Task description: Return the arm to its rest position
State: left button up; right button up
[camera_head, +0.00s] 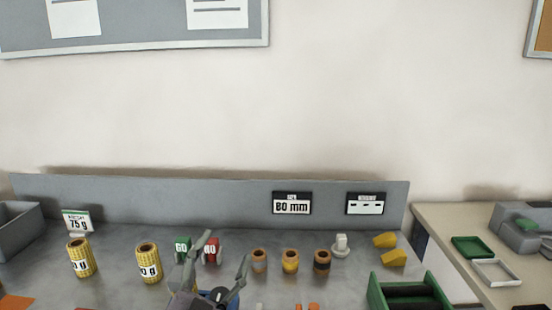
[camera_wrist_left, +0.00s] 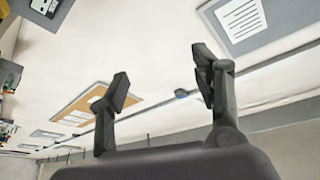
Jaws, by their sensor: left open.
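My left gripper (camera_head: 222,270) shows at the bottom middle of the head view, in front of the workbench items. Its two fingers are spread apart with nothing between them. In the left wrist view my left gripper (camera_wrist_left: 163,90) is also open and empty, with wall, notice boards and ceiling area behind it. My right gripper is in neither view.
The grey workbench (camera_head: 120,285) holds two yellow mesh rolls (camera_head: 81,258), a green block (camera_head: 183,249), a red block (camera_head: 211,250), several small rollers (camera_head: 290,262), yellow wedges (camera_head: 393,258) and a green tray (camera_head: 376,292). A side table (camera_head: 440,220) stands right.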

pick_arm(q)
jog(key=s+a+f+n+g+y, duration=0.2)
jog(key=s+a+f+g, duration=0.1)
jog(key=f, duration=0.5)
jog(key=s+a+f+n+g+y, duration=0.2)
jog(key=a+f+n+g+y, duration=0.1)
jog(key=f, duration=0.4)
jog(key=s+a+f+n+g+y, duration=0.2)
jog(key=s+a+f+g, duration=0.1)
jog(key=f, duration=0.5)
jog(key=s+a+f+g, duration=0.1)
jog(key=s+f+g, duration=0.4)
jog(key=s, duration=0.4)
jog(key=s+a+f+g, duration=0.1)
jog(key=s+f+g, duration=0.3)
jog(key=s+f, duration=0.6)
jog(key=f, duration=2.2)
jog(key=s+a+f+g, duration=0.2)
jog(key=s+a+f, duration=0.1)
jog(key=s+f, duration=1.2)
jog(key=shift+s+f+p, duration=0.3)
jog(key=shift+s+p, duration=0.1)
jog(key=shift+s, duration=0.25)
